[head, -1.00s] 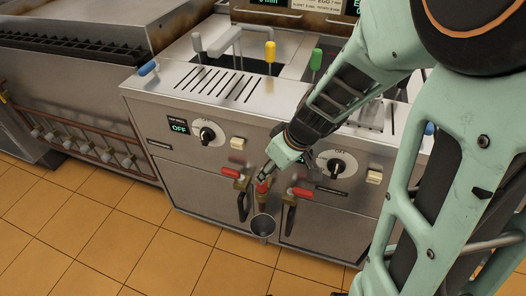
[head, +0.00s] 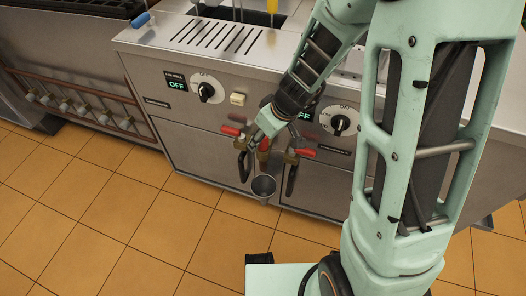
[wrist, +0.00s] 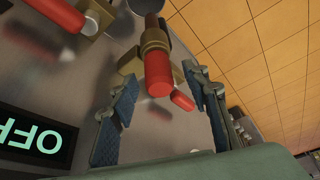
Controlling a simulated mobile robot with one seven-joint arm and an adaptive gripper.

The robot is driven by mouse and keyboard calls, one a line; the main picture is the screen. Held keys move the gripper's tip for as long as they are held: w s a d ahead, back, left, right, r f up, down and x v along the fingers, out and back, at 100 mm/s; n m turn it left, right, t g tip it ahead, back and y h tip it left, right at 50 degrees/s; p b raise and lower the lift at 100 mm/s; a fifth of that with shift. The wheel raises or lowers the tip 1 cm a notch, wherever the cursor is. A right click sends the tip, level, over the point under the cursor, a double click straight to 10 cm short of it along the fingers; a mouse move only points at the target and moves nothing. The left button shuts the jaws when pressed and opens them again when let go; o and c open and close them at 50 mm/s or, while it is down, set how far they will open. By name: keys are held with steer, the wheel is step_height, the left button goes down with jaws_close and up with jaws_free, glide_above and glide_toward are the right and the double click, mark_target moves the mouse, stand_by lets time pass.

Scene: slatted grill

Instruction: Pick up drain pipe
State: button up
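The drain pipe (head: 263,185) hangs at the front of the steel fryer cabinet, between two valve handles. Its grey cup-like lower end shows in the head view. In the wrist view its red grip (wrist: 158,75) with a brass collar points towards me, and the grey end is at the top edge. My gripper (head: 262,137) is just above the red grip in the head view. In the wrist view my gripper (wrist: 160,78) is open, with one finger on each side of the red grip and visible gaps. Contact is not visible.
Red-handled valves flank the pipe on the left (head: 231,130) and right (head: 305,153). A control knob (head: 340,123) is close on the right. The cabinet front (head: 190,140) is directly behind. The tiled floor (head: 130,220) is clear at the left.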

jaws_close()
steer(key=shift+r, duration=0.1)
stand_by(0.3)
step_height(320, 180, up, 18)
steer(key=p, duration=0.7)
steer(key=shift+p, duration=0.3)
